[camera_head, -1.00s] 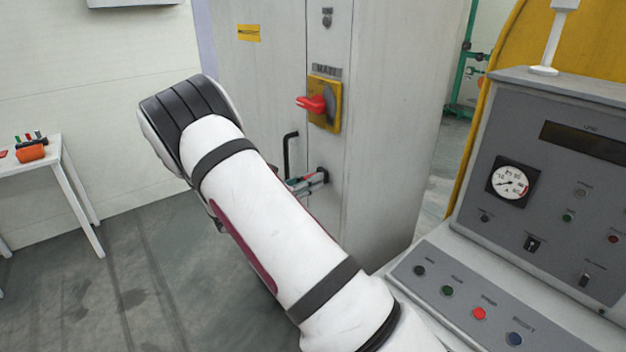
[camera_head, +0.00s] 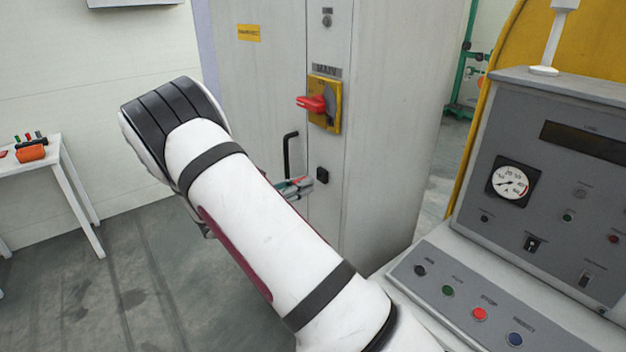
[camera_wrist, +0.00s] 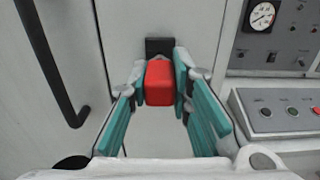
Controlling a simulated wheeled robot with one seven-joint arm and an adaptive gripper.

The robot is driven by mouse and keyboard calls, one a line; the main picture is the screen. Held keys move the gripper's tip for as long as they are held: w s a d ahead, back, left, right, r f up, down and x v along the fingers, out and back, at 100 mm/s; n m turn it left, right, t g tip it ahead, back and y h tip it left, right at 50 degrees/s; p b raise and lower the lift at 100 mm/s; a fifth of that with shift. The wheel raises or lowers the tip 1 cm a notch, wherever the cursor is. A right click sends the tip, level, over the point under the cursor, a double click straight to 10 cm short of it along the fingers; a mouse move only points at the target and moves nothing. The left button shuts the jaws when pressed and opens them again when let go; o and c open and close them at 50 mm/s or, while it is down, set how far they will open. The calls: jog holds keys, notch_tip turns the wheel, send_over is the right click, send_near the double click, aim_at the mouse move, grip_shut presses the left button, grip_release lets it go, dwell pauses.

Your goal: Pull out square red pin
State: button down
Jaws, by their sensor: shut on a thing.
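The square red pin (camera_wrist: 159,83) is between my fingertips in the wrist view, with its red block facing the camera. My gripper (camera_head: 297,187) is shut on it, one teal-padded finger on each side. The black square socket (camera_head: 322,175) on the grey cabinet shows just right of my fingertips in the head view, with a small gap between. In the wrist view the socket (camera_wrist: 158,46) sits just beyond the pin. The pin's far end is hidden, so I cannot tell whether it is fully clear of the socket.
A black door handle (camera_head: 288,155) stands left of the socket. A red rotary switch (camera_head: 312,103) on a yellow plate is above it. A grey control console (camera_head: 545,190) is at the right. A white table (camera_head: 65,170) with small items stands far left. Floor at left is clear.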

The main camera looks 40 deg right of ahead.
jog(key=shift+a, duration=1.35)
